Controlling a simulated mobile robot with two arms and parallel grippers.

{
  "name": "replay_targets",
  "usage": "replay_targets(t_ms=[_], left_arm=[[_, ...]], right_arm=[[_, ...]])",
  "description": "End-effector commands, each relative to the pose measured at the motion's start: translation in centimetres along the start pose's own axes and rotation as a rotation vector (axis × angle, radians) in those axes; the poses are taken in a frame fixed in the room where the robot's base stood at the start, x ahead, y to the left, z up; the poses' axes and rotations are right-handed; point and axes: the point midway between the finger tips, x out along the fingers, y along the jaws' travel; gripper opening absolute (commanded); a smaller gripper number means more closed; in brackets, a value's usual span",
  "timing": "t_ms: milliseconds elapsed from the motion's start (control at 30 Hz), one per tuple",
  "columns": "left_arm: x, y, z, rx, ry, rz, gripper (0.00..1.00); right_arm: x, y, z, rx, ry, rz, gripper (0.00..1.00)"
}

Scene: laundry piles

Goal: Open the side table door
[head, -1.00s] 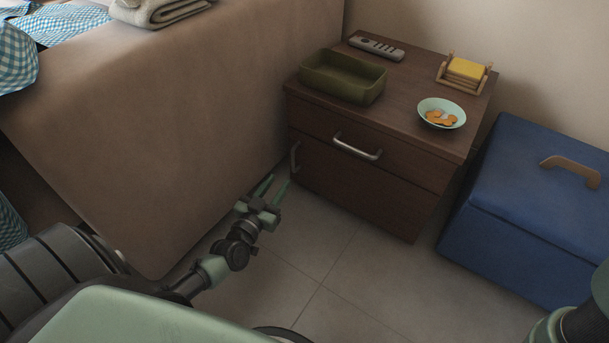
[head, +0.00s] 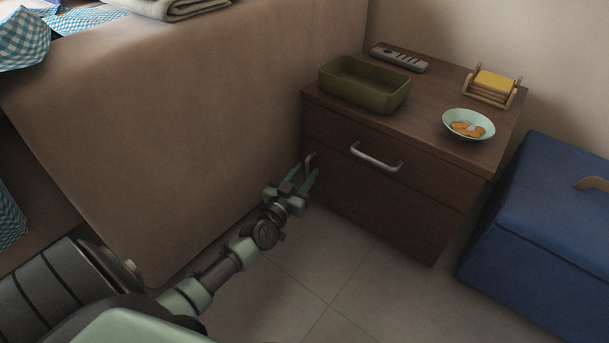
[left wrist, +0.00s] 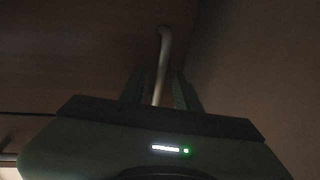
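The dark brown side table (head: 330,177) stands against the wall, with a drawer on top and a door below that looks closed. The drawer has a horizontal metal handle (head: 376,157). The door's vertical metal handle (head: 310,159) is at its left edge, partly hidden by my left gripper. My left gripper (head: 305,177) is at this handle with its fingers apart. In the left wrist view the door handle (left wrist: 162,62) runs down between the two green fingers (left wrist: 157,92); I see a gap on each side. My right gripper is not in view.
On the table top are a green bin (head: 364,84), a remote (head: 399,58), a bowl with orange pieces (head: 469,124) and a wooden holder with yellow items (head: 493,86). A blue chest (head: 550,240) stands right; the sofa side (head: 215,120) is close left. Floor in front is clear.

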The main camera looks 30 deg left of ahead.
Motion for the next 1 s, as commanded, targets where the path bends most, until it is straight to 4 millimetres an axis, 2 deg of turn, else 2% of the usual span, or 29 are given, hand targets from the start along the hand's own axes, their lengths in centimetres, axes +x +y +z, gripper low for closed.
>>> replay_targets(t_ms=[67,167,200,1000], left_arm=[[-0.02,0.00,0.01,0.000,0.000,0.000,0.33],[-0.04,0.00,0.02,0.000,0.000,0.000,0.05],[-0.04,0.00,0.02,0.000,0.000,0.000,0.00],[-0.06,-0.04,0.06,0.000,-0.001,-0.001,0.00]], right_arm=[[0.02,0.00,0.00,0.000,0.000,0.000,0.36],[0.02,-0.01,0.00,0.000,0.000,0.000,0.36],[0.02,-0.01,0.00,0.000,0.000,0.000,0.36],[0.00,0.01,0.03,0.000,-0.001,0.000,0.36]])
